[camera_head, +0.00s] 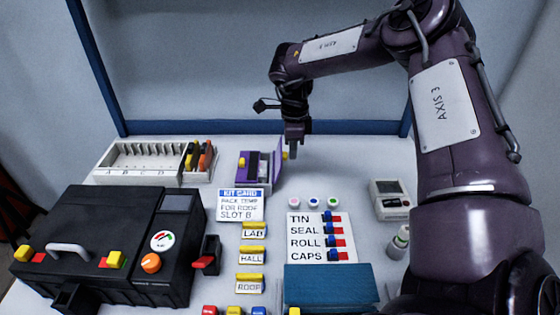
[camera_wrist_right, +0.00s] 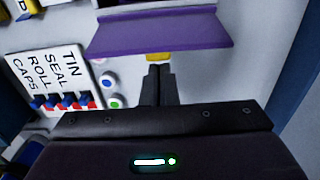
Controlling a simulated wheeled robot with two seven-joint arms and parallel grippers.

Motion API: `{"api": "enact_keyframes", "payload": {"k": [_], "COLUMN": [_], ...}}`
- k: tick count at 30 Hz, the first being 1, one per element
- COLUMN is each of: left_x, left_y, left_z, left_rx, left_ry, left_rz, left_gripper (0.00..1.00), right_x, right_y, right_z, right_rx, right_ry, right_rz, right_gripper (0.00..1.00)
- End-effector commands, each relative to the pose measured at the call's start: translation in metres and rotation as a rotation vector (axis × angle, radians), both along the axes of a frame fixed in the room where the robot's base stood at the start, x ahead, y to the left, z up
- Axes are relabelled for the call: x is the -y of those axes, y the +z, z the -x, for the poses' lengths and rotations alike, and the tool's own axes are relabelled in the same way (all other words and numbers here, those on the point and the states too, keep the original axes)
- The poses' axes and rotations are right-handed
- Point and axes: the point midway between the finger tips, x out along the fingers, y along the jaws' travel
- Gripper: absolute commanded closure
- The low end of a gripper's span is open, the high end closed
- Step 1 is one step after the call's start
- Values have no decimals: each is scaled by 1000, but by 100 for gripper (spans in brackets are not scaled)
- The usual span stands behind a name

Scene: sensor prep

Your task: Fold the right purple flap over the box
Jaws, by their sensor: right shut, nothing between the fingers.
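The small purple box (camera_head: 254,182) stands at the back middle of the table. Its right purple flap (camera_head: 278,160) stands raised on the box's right side, with a yellow tab (camera_head: 285,155) at its edge. In the right wrist view the purple flap (camera_wrist_right: 160,38) spans the top, and its yellow tab (camera_wrist_right: 158,57) is right at my fingertips. My right gripper (camera_head: 293,152) points down just right of the flap. Its fingers (camera_wrist_right: 158,70) are shut and empty; I cannot tell whether they touch the tab. My left gripper is not in view.
A white rack (camera_head: 120,163) stands left of the box. A kit card (camera_head: 240,204) lies in front of it. A black case (camera_head: 100,240) fills the front left. A checklist board (camera_head: 305,240) and a grey device (camera_head: 390,200) are to the right.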

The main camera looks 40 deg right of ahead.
Motion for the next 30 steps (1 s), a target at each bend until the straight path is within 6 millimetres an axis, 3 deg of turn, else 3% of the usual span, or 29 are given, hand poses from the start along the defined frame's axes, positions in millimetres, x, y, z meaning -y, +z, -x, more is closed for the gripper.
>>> {"api": "enact_keyframes", "payload": {"k": [30], "left_x": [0], "left_y": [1], "left_z": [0], "left_rx": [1], "left_ry": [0], "left_rz": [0], "left_gripper": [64], "right_x": [-2], "right_y": [1], "right_z": [-2], "right_rx": [0], "right_ry": [0], "right_rz": [0], "right_gripper": [100]}}
